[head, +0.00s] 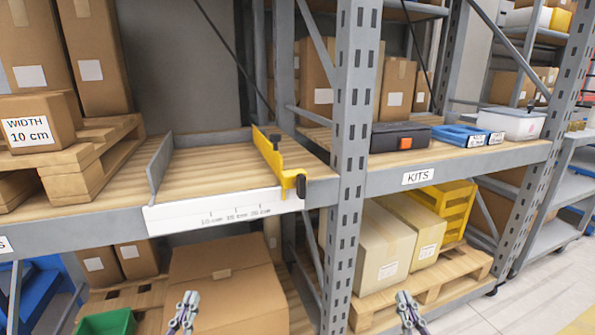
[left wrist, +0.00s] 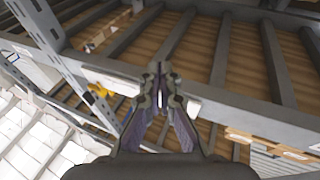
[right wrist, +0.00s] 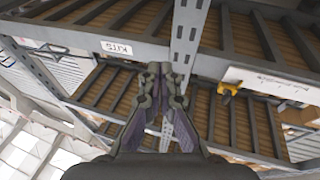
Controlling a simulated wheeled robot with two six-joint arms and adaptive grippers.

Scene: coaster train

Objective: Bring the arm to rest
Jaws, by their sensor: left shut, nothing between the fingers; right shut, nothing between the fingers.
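My left gripper (head: 184,310) is shut and empty at the bottom of the head view, in front of a large cardboard box on the lower shelf. It also shows shut in the left wrist view (left wrist: 160,72), with shelf undersides beyond it. My right gripper (head: 407,304) is shut and empty at the bottom right of the head view, in front of the lower pallet. It shows shut in the right wrist view (right wrist: 158,72), below the rack beams. Both grippers point upward and touch nothing that I can see.
A grey rack upright (head: 350,150) stands between the two bays. A yellow sliding stop (head: 270,155) and a grey side plate (head: 158,160) stand on the left shelf. A dark case (head: 400,137) and a white box (head: 515,123) are on the KITS shelf. Floor is clear at right.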

